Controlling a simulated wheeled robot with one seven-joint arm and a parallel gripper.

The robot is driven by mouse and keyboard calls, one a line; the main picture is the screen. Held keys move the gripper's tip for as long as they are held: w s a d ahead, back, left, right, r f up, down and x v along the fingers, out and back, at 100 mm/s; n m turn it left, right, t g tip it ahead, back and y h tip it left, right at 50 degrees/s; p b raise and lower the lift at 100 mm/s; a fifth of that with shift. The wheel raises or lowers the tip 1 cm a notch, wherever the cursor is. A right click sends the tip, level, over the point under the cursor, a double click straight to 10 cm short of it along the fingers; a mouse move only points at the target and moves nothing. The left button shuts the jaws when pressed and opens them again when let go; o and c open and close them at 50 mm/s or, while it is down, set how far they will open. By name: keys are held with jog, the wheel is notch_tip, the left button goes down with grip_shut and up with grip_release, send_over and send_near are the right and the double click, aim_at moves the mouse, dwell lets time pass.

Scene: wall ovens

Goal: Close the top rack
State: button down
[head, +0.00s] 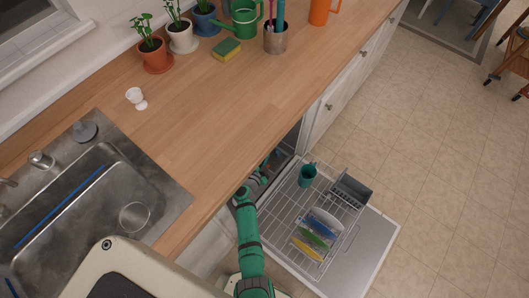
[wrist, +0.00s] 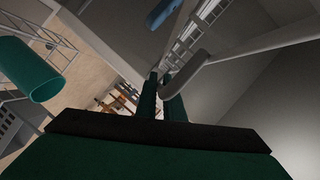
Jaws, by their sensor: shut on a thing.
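The top rack shows in the wrist view as grey bars and wire mesh inside the dishwasher, with a thick curved grey bar (wrist: 186,75) at its near edge. My gripper (wrist: 164,93) is shut on this bar, as far as the dark view shows. In the head view my green arm reaches down to the dishwasher opening below the counter, and my gripper (head: 266,164) is partly hidden by the counter edge. Most of the top rack is hidden there too. A blue item (wrist: 162,14) shows above the bar in the wrist view.
The dishwasher door (head: 366,262) lies open. The lower rack (head: 284,196) is pulled out over it, holding a teal mug (head: 308,174), several coloured plates (head: 313,238) and a grey basket (head: 350,189). The counter (head: 215,130) overhangs my arm.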

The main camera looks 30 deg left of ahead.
jog(key=shift+s+a, duration=0.1)
jog(key=shift+a, duration=0.35)
jog(key=c, duration=1.9)
grip_release()
jog(key=shift+r, duration=0.1)
jog(key=shift+w+d+r, duration=0.1)
jog(key=shift+w, duration=0.15)
jog(key=v, duration=0.8)
jog(key=shift+f, duration=0.2)
jog(key=shift+w+d, duration=0.15)
jog(key=shift+d, duration=0.05)
